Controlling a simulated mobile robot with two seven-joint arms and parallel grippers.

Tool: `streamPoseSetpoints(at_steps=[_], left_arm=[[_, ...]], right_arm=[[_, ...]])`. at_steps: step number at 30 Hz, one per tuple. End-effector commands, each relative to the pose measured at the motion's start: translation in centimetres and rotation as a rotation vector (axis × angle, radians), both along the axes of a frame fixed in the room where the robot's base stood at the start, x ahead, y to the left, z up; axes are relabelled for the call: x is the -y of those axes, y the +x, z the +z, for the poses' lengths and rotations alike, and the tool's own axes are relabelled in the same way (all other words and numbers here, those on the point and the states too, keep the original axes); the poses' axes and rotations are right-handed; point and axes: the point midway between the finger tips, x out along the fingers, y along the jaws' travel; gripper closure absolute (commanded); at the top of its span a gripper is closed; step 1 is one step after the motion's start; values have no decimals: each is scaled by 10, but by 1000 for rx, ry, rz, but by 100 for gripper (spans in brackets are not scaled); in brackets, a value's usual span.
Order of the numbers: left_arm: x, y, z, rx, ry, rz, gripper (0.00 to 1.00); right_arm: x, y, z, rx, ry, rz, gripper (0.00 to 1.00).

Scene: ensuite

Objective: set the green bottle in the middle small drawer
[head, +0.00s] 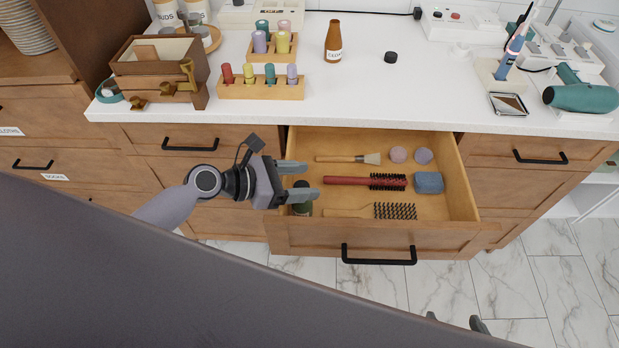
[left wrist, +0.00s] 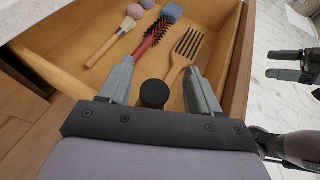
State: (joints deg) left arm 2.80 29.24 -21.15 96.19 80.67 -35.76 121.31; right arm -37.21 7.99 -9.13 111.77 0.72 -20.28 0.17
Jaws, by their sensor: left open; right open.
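The middle small drawer (head: 440,229) stands pulled open in the head view. The green bottle (head: 301,204), dark with a black cap, stands upright inside at the drawer's left front corner. In the left wrist view its black cap (left wrist: 154,93) shows between my fingers, with the body hidden below. My left gripper (head: 296,181) is open over that corner, its fingers on either side of the cap with gaps, and partly covers the bottle in the head view. My right gripper (head: 458,322) is low at the bottom edge, away from the drawer; it also shows in the left wrist view (left wrist: 290,65).
The drawer also holds a red brush (head: 350,181), a wooden brush (head: 394,211), a makeup brush (head: 350,159), two round puffs and a blue-grey block (head: 429,182). Above, the white counter (head: 360,95) carries bottle racks, a brown bottle (head: 333,42) and a hairdryer (head: 580,97).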

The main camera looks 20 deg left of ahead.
Motion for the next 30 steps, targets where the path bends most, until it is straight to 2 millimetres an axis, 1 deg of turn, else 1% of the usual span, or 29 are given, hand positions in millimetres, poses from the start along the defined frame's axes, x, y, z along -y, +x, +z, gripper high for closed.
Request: streamPoseSetpoints(at_steps=[1,6,12,18,30], left_arm=[[-10,-8,5,0,5,-1,37],[-38,-29,19,2,5,0,37],[-60,-46,31,2,2,1,37],[-69,-54,38,5,2,0,37],[-70,-54,39,6,2,1,37]], right_arm=[[0,0,1,0,0,0,20],[0,0,1,0,0,0,20],[0,0,0,-1,0,0,20],[0,0,-1,-1,0,0,20],[0,0,-1,-2,0,0,20]])
